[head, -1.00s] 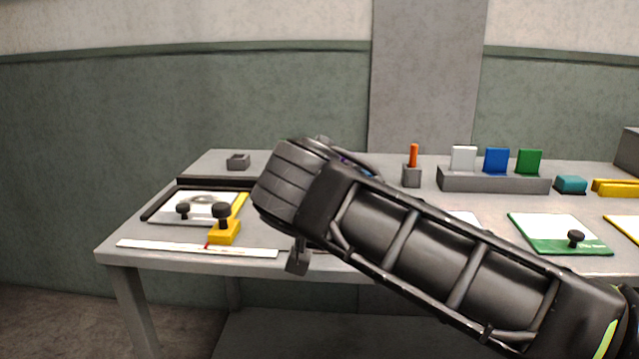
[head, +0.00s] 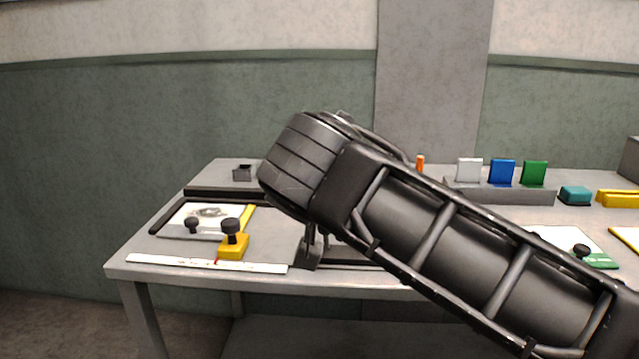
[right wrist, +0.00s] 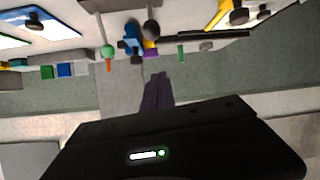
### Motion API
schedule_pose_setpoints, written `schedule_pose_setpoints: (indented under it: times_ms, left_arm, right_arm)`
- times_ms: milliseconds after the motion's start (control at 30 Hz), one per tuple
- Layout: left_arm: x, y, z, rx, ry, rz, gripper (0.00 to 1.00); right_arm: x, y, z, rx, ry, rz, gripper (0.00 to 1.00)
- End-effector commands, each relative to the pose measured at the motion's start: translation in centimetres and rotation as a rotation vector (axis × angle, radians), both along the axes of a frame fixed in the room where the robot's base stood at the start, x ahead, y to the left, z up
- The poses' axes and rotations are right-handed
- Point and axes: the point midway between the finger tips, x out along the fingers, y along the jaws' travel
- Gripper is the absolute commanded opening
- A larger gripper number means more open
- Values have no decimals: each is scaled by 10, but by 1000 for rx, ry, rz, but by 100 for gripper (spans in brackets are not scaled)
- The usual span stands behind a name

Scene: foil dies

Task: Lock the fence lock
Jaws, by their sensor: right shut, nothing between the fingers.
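The yellow fence lock block (head: 232,250) with its black knob (head: 235,226) sits at the table's front left, at the near end of a thin yellow fence bar (head: 248,217). A white ruler strip (head: 180,263) with a red mark lies along the front edge. My right arm crosses the head view from the lower right. My right gripper (head: 310,252) points down to the right of the block, apart from it, partly hidden by my arm. In the right wrist view its dark fingers (right wrist: 157,92) are together and empty. My left gripper is not in view.
A framed white plate (head: 205,214) with a small black knob (head: 192,226) lies left of the fence. A grey rack (head: 500,192) holds white, blue and green cards. A teal block (head: 575,195) stands right of it. My arm hides the table's middle.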

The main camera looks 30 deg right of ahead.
Motion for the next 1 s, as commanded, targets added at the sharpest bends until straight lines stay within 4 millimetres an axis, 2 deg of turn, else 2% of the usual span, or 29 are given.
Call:
schedule_pose_setpoints:
  times_ms: [100,300,1000]
  left_arm:
    - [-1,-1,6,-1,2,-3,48]
    - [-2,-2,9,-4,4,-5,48]
    - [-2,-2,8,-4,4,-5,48]
  right_arm:
    - [-17,11,12,0,0,0,0]
    - [-32,22,21,1,1,1,0]
    - [-35,24,21,1,2,0,0]
